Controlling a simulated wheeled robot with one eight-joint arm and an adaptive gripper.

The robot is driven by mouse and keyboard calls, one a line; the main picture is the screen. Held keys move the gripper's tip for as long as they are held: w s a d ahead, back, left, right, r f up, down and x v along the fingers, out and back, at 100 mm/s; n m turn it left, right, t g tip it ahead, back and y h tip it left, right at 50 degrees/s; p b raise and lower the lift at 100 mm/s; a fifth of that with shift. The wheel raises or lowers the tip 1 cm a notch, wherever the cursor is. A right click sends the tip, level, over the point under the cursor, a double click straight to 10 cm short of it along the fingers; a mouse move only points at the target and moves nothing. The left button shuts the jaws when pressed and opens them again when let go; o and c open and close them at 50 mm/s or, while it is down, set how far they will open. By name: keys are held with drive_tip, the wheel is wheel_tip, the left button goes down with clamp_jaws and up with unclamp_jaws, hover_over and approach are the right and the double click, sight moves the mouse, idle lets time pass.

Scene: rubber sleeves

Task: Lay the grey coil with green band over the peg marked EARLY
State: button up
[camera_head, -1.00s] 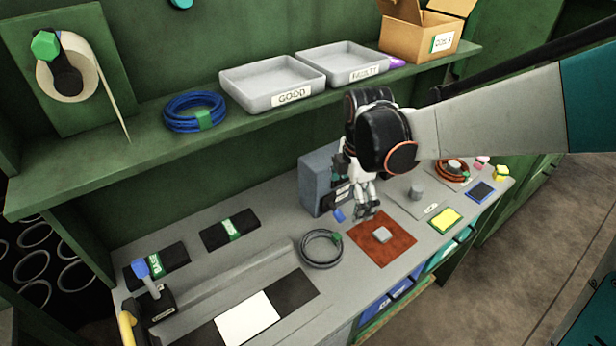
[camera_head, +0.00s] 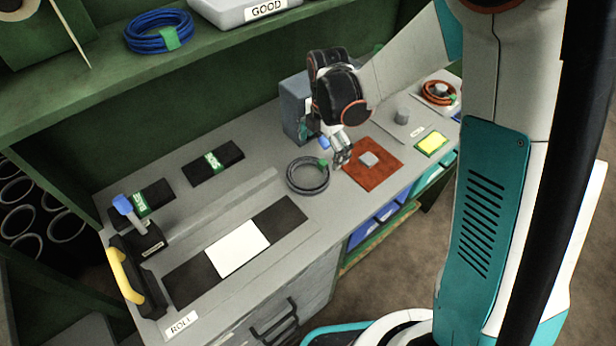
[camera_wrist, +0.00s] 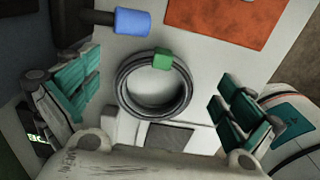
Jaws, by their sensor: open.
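The grey coil with a green band (camera_head: 308,187) lies flat on the workbench, left of the red mat. In the wrist view the coil (camera_wrist: 122,88) shows between the spread fingers, its green band at the top edge. My gripper (camera_head: 341,152) is open and empty, above the bench just behind and right of the coil; its teal finger pads show in the wrist view (camera_wrist: 155,98).
An orange-red coil (camera_head: 438,92) lies around another peg farther right. A grey box (camera_head: 296,108) stands behind my gripper. A blue-ended object (camera_wrist: 132,21) sits near the coil.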

sight(324, 162)
drive_tip(key=shift+d+f+b, duration=0.2)
drive_tip(key=shift+f+b, duration=1.15)
drive_tip(key=shift+f, duration=1.35)
drive_tip(key=shift+r, duration=0.1)
drive_tip(key=c, duration=1.5)
drive_tip(key=shift+c, duration=0.3)
